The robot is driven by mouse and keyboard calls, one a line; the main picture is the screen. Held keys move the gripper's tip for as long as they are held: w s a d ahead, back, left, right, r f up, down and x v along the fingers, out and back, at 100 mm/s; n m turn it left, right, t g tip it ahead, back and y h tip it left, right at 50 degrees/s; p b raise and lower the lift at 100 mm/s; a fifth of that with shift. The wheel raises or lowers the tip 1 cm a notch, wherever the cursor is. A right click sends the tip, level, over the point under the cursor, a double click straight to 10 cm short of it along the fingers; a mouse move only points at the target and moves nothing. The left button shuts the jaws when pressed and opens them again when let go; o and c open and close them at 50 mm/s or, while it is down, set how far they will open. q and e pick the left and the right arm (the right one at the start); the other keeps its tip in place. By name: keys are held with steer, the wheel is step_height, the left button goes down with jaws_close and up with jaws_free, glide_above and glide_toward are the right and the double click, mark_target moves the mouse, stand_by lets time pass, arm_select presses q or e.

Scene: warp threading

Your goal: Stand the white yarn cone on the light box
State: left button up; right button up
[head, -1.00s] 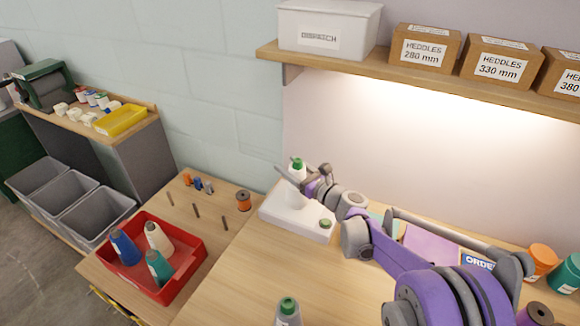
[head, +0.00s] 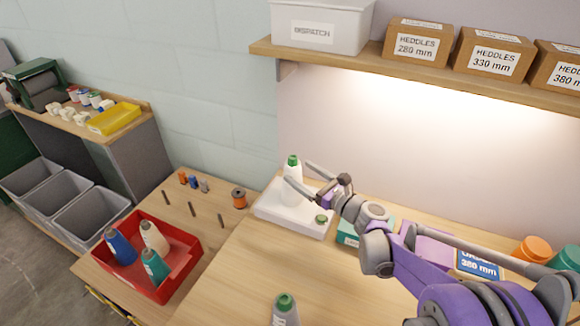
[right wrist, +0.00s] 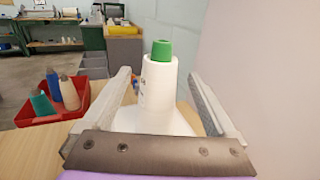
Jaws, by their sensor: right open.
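The white yarn cone (head: 291,184) with a green tip stands upright on the white light box (head: 268,213) near the back wall. It also shows in the right wrist view (right wrist: 159,95), between and slightly beyond the spread fingers. My right gripper (head: 297,172) is open. Its two fingers point toward the cone from the right, with a gap on each side in the wrist view. One finger hides part of the cone's body in the head view. My left gripper is not in view.
A red tray (head: 187,268) at lower left holds blue, cream and teal cones. Another green-tipped cone (head: 285,312) stands at the front edge. Several pegs and small spools, including an orange one (head: 239,199), are left of the light box. A shelf (head: 420,75) hangs above.

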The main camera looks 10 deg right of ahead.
steer(key=s+a+f+n+g+h, duration=0.1)
steer(key=s+f+n+g, duration=0.1)
steer(key=s+n, duration=0.4)
steer(key=s+a+f+n+g+h, duration=0.1)
steer(key=s+f+n+g+h, duration=0.1)
steer(key=s+n, duration=0.5)
steer(key=s+a+f+n+g+h, duration=0.1)
steer(key=s+f+n+g, duration=0.3)
steer(key=s, duration=0.9)
steer(key=shift+s+f+n+h, duration=0.1)
steer(key=shift+f+n+h, duration=0.25)
steer(key=shift+n, duration=0.4)
steer(key=shift+s+f+n+h, duration=0.1)
steer(key=shift+f+n+h, duration=0.25)
steer(key=shift+n, duration=0.4)
steer(key=s+d+f+n+h, duration=0.1)
steer(key=s+d+n, duration=0.1)
steer(key=s+n, duration=0.1)
steer(key=s+d+f+n+g+h, duration=0.1)
steer(key=s+d+n+h, duration=0.1)
steer(key=s+n, duration=0.1)
steer(key=s+d+f+n+h, duration=0.1)
steer(key=s+d+n+h, duration=0.1)
steer(key=s+n, duration=0.1)
steer(key=shift+s+d+f+g, duration=0.15)
steer(key=shift+d+f+g, duration=0.15)
steer(key=shift+d+g, duration=0.1)
steer(key=shift+c, duration=0.2)
